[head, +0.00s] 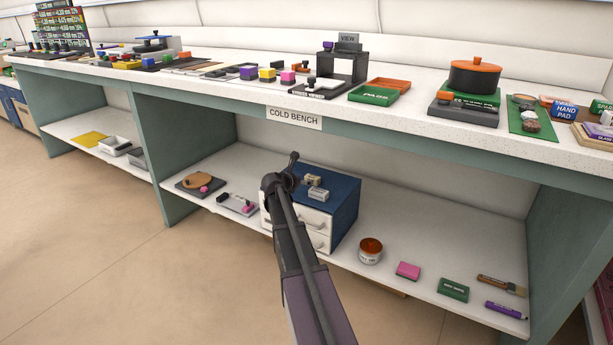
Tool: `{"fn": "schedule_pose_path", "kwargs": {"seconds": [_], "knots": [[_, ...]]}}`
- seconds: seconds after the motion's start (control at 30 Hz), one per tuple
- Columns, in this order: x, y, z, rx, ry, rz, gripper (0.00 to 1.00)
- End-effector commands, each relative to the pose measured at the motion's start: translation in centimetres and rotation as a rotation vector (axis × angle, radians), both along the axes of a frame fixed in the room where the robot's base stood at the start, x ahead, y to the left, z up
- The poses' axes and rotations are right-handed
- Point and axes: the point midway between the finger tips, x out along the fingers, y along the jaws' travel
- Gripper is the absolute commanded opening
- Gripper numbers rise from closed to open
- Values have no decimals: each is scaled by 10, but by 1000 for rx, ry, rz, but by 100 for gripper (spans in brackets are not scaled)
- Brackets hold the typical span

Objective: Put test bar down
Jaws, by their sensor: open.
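My arm rises from the bottom centre in the head view. Its dark end, my gripper (291,171), is in front of the lower shelf, by the top left of a blue drawer cabinet (343,207) with white drawer fronts. The gripper is open, and I see nothing held in it; the arm partly hides it. A small tan block (313,180) and a grey block (318,194) lie on the cabinet top, just right of the gripper. I cannot tell whether either is the test bar; no label naming it is readable.
The cold bench (220,93) is crowded above. Bare shelf lies between these things.

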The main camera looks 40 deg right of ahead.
Motion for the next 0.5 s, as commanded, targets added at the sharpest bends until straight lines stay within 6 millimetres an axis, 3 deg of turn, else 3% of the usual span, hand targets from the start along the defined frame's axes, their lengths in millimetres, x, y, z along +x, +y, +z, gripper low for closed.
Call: {"fn": "schedule_pose_path", "kwargs": {"seconds": [0.2, 0.5], "knots": [[-6, 13, 6, 0, 0, 1, 100], [-6, 14, 6, 0, 0, 0, 100]]}}
